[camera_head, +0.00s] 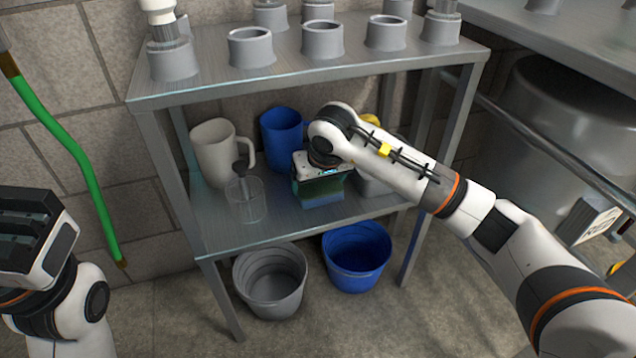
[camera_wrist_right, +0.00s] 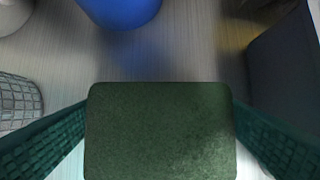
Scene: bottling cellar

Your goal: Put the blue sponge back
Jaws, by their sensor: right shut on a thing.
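My right gripper (camera_head: 320,192) reaches in over the lower shelf (camera_head: 235,235) of the metal rack. In the right wrist view it is shut on a sponge (camera_wrist_right: 160,132), with a teal finger on each side. I cannot tell whether the sponge touches the shelf. My left gripper (camera_head: 35,235) is at the left edge, clear of the rack; its fingers do not show clearly.
A grey container (camera_head: 372,186) is close on the right. The upper shelf (camera_head: 300,75) is above. Grey (camera_head: 270,280) and blue (camera_head: 357,256) buckets stand below.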

